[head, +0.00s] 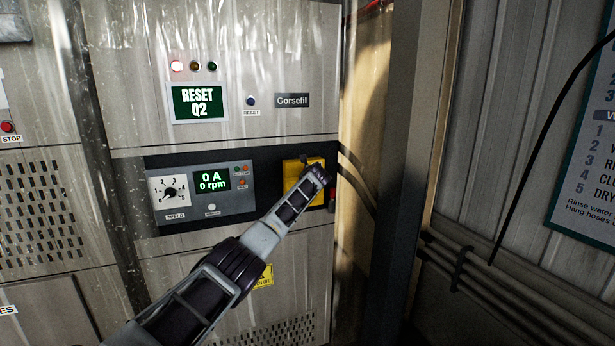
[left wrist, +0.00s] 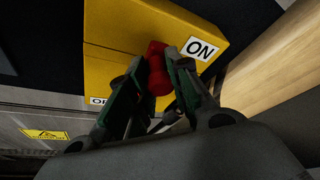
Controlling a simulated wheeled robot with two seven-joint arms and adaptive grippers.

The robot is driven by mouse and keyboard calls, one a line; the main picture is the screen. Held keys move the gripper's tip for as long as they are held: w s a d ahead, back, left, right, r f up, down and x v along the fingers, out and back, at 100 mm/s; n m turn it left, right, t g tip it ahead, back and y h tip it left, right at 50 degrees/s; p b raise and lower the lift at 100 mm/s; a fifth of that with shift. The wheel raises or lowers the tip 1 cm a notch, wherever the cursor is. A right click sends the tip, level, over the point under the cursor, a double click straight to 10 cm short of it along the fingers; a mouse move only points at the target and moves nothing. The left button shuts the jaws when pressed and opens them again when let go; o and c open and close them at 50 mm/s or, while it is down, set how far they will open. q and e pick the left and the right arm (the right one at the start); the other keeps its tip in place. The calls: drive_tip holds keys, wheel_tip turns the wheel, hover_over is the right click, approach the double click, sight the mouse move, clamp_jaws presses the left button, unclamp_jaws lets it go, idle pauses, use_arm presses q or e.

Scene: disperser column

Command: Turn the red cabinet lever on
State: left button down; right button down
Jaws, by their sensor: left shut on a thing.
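The yellow switch box (head: 291,170) is on the cabinet's dark middle panel, and fills the upper part of the left wrist view (left wrist: 115,30). The red lever (left wrist: 157,76) is on its front, between the two fingers of my left gripper (left wrist: 156,60). The fingers are shut on the lever. A white ON label (left wrist: 201,47) is just right of the fingers, and a partly covered OFF label (left wrist: 98,100) is at lower left. In the head view my left gripper (head: 318,174) covers the box's right part and hides most of the lever. My right gripper is not in view.
A speed dial panel (head: 205,192) reading 0 A and 0 rpm is left of the box. Above it a screen (head: 198,103) reads RESET Q2. A post (head: 400,150) and corrugated wall with pipes (head: 470,268) stand close on the right.

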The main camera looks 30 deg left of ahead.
use_arm(q)
drive_tip(key=shift+w+d+f+m+g, duration=0.15)
drive_tip(key=shift+w+d+m+g, duration=0.15)
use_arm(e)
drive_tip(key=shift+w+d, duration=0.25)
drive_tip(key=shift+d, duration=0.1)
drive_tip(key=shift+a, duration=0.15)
use_arm(q)
drive_tip(key=c, duration=1.7)
unclamp_jaws()
drive_tip(key=o, duration=0.4)
drive_tip(key=shift+w, duration=0.25)
drive_tip(key=shift+s, duration=0.15)
drive_tip(key=shift+s+d, duration=0.1)
drive_tip(key=shift+d, duration=0.05)
